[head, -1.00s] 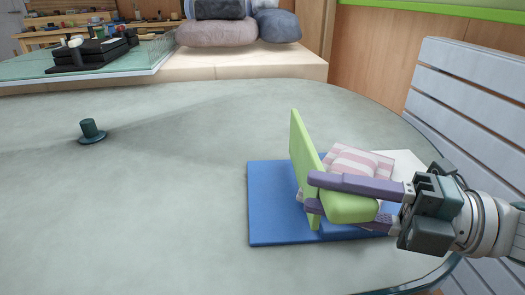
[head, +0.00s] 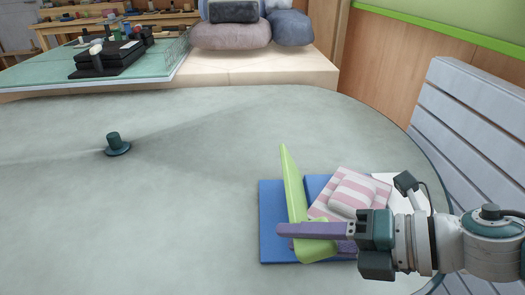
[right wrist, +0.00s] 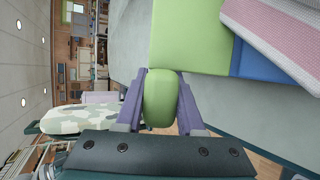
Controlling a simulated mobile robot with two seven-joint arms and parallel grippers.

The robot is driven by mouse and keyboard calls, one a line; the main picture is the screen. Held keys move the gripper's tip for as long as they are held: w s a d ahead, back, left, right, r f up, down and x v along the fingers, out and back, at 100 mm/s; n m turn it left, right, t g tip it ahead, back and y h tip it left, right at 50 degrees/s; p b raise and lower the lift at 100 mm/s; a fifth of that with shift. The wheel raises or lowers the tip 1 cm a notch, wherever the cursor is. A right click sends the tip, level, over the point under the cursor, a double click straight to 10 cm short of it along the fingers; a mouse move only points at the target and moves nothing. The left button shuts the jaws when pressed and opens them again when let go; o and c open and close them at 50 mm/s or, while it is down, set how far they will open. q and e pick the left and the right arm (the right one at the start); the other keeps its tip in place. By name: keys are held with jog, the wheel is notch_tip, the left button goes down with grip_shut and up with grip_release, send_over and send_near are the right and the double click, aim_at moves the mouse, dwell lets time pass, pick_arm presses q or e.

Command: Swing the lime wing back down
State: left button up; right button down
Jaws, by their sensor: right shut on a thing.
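The lime wing (head: 290,185) is a flat green panel with a thick rounded grip. It stands steeply tilted above the blue board (head: 272,220), seen nearly edge-on in the head view. In the right wrist view the lime panel (right wrist: 185,40) runs up from the rounded grip (right wrist: 160,98). My right gripper (head: 285,231) is shut on that grip, with a purple finger on either side. The nearer finger hides part of the grip in the head view. A pink striped folded cloth (head: 337,192) lies on the board to the right of the panel. My left gripper is out of view.
The board lies near the right edge of a grey-green table (head: 190,200). A dark teal knobbed piece (head: 117,146) stands at the left. The table's middle is clear. A slatted grey bench (head: 470,130) is beyond the right edge.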

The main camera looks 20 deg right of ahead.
jog(key=shift+w+a, duration=0.1)
jog(key=shift+a, duration=0.1)
jog(key=shift+f, duration=0.3)
jog(key=shift+a+f, duration=0.15)
jog(key=shift+f, duration=0.15)
jog(key=c, duration=0.5)
grip_release()
jog(key=shift+a, duration=0.15)
jog(key=shift+r, duration=0.25)
